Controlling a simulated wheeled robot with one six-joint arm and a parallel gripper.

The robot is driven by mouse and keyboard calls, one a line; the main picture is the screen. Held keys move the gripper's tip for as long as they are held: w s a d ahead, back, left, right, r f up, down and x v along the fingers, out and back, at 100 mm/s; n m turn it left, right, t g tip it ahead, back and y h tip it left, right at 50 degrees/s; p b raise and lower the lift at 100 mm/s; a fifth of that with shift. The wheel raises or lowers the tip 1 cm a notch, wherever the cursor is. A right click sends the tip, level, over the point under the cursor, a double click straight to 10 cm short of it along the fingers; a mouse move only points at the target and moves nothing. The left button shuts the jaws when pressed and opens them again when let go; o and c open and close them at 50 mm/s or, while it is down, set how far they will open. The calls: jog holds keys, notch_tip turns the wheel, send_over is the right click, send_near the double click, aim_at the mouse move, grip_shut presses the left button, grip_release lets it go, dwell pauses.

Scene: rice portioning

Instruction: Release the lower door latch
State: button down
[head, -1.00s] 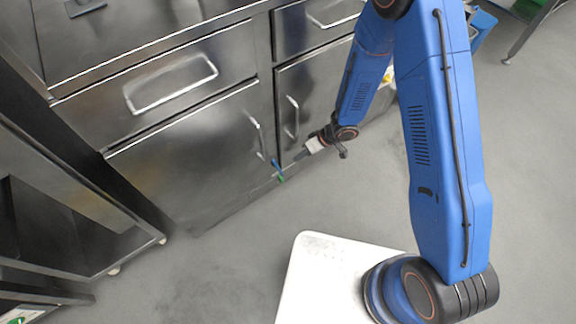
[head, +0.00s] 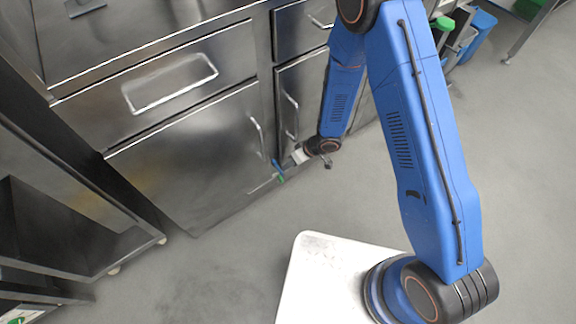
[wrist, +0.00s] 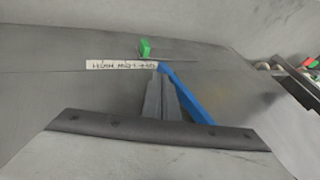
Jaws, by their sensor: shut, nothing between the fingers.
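The latch at the foot of the lower cabinet doors shows as a small blue piece (head: 276,166) and a green piece (head: 281,179) in the head view. In the wrist view there is a long blue lever (wrist: 188,96) and a green block (wrist: 145,48) beyond it. My gripper (wrist: 158,72) is shut and empty. Its fingertips lie right beside the far end of the blue lever; I cannot tell whether they touch it. In the head view my gripper (head: 285,166) reaches in from the right, at the latch.
A white label strip (wrist: 122,65) with lettering lies beside the fingertips. The lower left door (head: 190,155) and its handle (head: 256,137) stand above the latch, with another handle (head: 291,115) to the right. A dark rack (head: 80,190) stands left. Floor (head: 245,260) in front is clear.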

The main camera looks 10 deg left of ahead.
jog(key=shift+s+a+f+g+y, duration=0.3)
jog(key=shift+s+f+g+y, duration=0.15)
jog(key=shift+f+g+y, duration=0.1)
jog(key=shift+s, duration=0.1)
jog(key=shift+r, duration=0.1)
